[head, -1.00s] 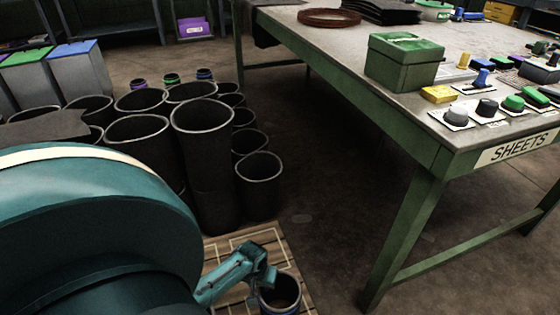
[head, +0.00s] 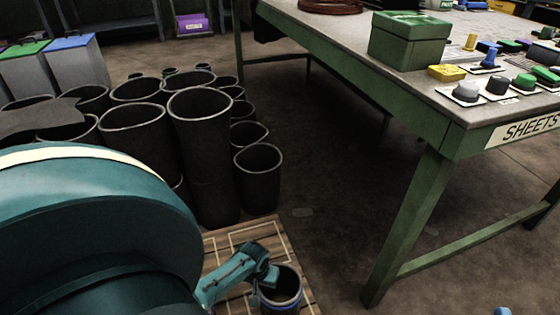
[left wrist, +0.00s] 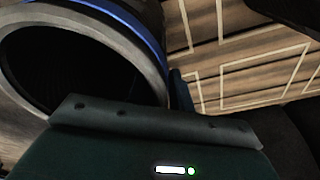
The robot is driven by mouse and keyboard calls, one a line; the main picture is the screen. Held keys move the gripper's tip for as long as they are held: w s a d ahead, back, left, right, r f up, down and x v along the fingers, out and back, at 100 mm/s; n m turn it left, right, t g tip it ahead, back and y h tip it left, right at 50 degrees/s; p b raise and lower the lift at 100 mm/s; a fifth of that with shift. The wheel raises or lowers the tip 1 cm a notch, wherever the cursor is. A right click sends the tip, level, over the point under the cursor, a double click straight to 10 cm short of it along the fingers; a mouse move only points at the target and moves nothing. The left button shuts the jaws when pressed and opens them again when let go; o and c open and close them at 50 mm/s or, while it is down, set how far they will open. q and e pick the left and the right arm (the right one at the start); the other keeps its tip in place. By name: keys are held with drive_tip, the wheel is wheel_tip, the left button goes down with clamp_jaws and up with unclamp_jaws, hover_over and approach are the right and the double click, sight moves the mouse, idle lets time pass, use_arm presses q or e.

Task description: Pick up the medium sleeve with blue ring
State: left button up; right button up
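A dark sleeve with a blue ring (head: 284,303) stands upright on the wooden pallet at the bottom of the head view, its mouth facing up. In the left wrist view the same sleeve (left wrist: 152,28) fills the upper left, its blue band just below the pale rim. My teal left gripper (head: 264,281) is at the sleeve's left rim. One finger shows against the sleeve's outer wall in the left wrist view; the other is hidden. I cannot tell whether the fingers clamp the wall.
Tall black sleeves (head: 200,150) crowd behind the pallet (head: 262,233). A green table (head: 430,125) with a green box (head: 408,42) and small coloured parts stands at right. Grey bins (head: 75,68) stand at upper left. The floor between sleeves and table is clear.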

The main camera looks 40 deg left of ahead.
use_arm(q)
clamp_jaws()
